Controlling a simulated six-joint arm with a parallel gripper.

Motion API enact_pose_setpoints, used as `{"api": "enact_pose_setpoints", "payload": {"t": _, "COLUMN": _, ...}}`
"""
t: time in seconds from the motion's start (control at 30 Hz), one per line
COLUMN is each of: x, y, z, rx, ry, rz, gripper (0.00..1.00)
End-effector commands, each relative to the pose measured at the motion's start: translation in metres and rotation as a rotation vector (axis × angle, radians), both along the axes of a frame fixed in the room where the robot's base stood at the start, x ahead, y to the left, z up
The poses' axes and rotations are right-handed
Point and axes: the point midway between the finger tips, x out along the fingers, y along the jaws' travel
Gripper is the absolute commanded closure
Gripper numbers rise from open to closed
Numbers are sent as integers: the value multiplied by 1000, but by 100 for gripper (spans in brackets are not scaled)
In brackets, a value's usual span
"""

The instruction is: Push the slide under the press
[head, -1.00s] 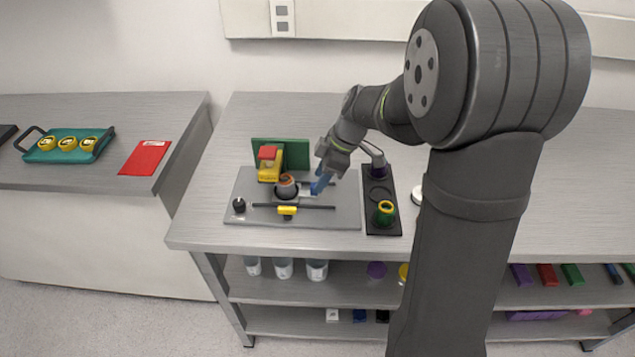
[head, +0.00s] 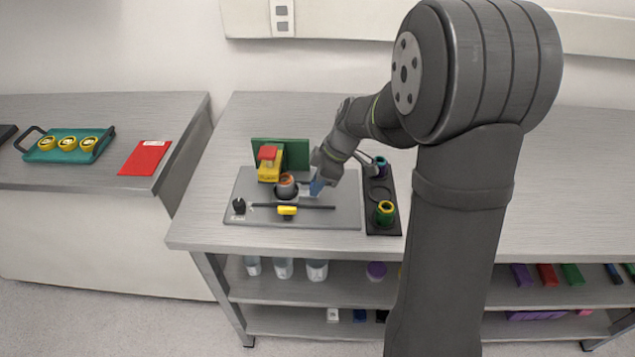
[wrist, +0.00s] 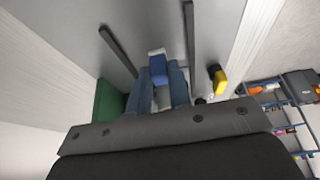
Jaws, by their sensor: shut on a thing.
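The press (head: 269,164) is yellow with a red top and stands at the back left of a grey base plate (head: 345,212). In front of it, a grey cup with an orange ring (head: 286,181) sits in a dark holder. The slide (head: 306,188), a pale strip, shows just right of the holder, partly hidden by my gripper. My gripper (head: 316,187) has blue fingers and is low over the plate, right of the cup. In the wrist view the fingers are shut on a small blue block (wrist: 158,66), seemingly the slide's handle. The press is not visible there.
A green panel (head: 296,153) stands behind the press. A black rack (head: 384,228) with a green-yellow ring part (head: 385,210) stands right of the plate.

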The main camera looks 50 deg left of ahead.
Motion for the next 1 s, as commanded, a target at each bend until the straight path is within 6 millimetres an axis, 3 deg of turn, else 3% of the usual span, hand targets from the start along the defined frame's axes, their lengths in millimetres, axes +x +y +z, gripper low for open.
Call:
{"api": "enact_pose_setpoints", "payload": {"t": 0.3, "x": -26, "y": 26, "z": 0, "rx": 2, "ry": 0, "rz": 3, "gripper": 100}}
{"api": "enact_pose_setpoints", "payload": {"t": 0.57, "x": -27, "y": 28, "z": 0, "rx": 3, "ry": 3, "rz": 1, "gripper": 100}}
{"api": "enact_pose_setpoints", "payload": {"t": 0.6, "x": -28, "y": 28, "z": 1, "rx": 4, "ry": 3, "rz": 1, "gripper": 76}}
{"api": "enact_pose_setpoints", "payload": {"t": 0.7, "x": -27, "y": 27, "z": 0, "rx": 3, "ry": 3, "rz": 1, "gripper": 60}}
{"api": "enact_pose_setpoints", "payload": {"t": 1.0, "x": -26, "y": 26, "z": 2, "rx": 2, "ry": 1, "rz": 1, "gripper": 60}}
